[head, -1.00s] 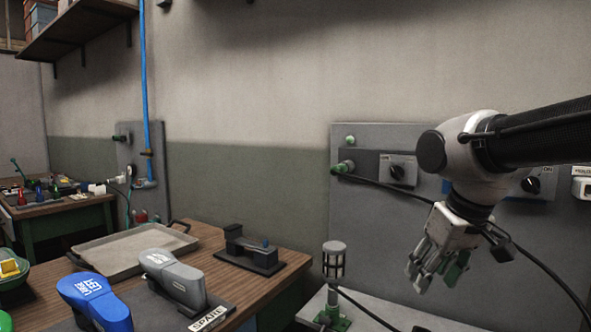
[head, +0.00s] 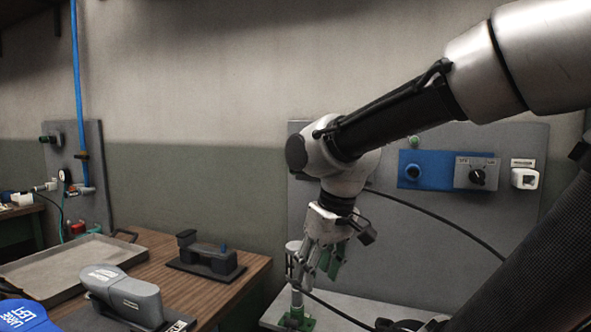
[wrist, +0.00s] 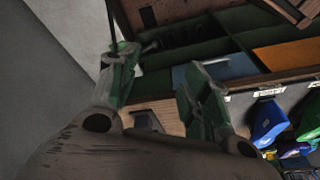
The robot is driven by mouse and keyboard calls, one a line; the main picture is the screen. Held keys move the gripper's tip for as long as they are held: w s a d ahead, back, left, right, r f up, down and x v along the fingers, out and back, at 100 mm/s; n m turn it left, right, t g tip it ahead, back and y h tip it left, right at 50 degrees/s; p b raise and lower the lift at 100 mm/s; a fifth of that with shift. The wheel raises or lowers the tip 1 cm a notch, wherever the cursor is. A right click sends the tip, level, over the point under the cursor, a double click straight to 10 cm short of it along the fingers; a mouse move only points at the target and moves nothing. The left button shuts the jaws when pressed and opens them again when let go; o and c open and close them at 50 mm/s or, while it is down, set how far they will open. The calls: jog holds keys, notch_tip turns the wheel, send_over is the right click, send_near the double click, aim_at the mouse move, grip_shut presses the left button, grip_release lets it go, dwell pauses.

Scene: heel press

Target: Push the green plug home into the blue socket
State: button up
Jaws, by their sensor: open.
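The blue socket (head: 412,172) sits on a blue plate on the grey wall panel, right of my wrist in the head view, and nothing is seen in its opening. The green plug is hidden behind my arm in the head view now; only its black cable (head: 440,216) shows, running down to the right. My gripper (head: 322,264) is open, hanging fingers down, below and left of the socket and apart from it. In the wrist view the two green-padded fingers of my gripper (wrist: 163,82) stand apart with nothing between them.
A switch (head: 478,174) sits right of the socket, and a green lamp (head: 414,141) above it. A caged post on a green base (head: 296,319) is partly behind my fingers. A wooden bench (head: 232,294) holds a black stapler-like tool (head: 208,262), a grey one (head: 124,294) and a tray (head: 68,268).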

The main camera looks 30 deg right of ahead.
aim_at(298, 168)
jog(key=w+a+r+m+t+y, duration=0.15)
jog(key=w+a+m+t, duration=0.35)
jog(key=w, duration=0.8)
jog(key=w+a+r+m+t+y, duration=0.1)
jog(key=w+a+r+m+t, duration=0.2)
jog(key=w+a, duration=0.7)
jog(key=w+d+r+m+t+h, duration=0.35)
jog(key=w+d+m+h, duration=0.25)
jog(key=w+d+m, duration=0.25)
jog(key=s+d+r+m+g+h, duration=0.1)
jog(key=s+d+r+m+h, duration=0.1)
jog(key=d+m+h, duration=0.1)
jog(key=s+d+r+m+g+h, duration=0.1)
jog(key=s+d+r+m+h, duration=0.1)
jog(key=s+d+m+h, duration=0.1)
jog(key=s+d+r+m+g+h, duration=0.1)
jog(key=s+d+r+m+h, duration=0.1)
jog(key=d+m+h, duration=0.3)
jog(key=shift+s+d+r+m+h, duration=0.25)
jog(key=shift+s+d+m, duration=0.3)
jog(key=shift+m, duration=0.4)
jog(key=shift+x, duration=4.5)
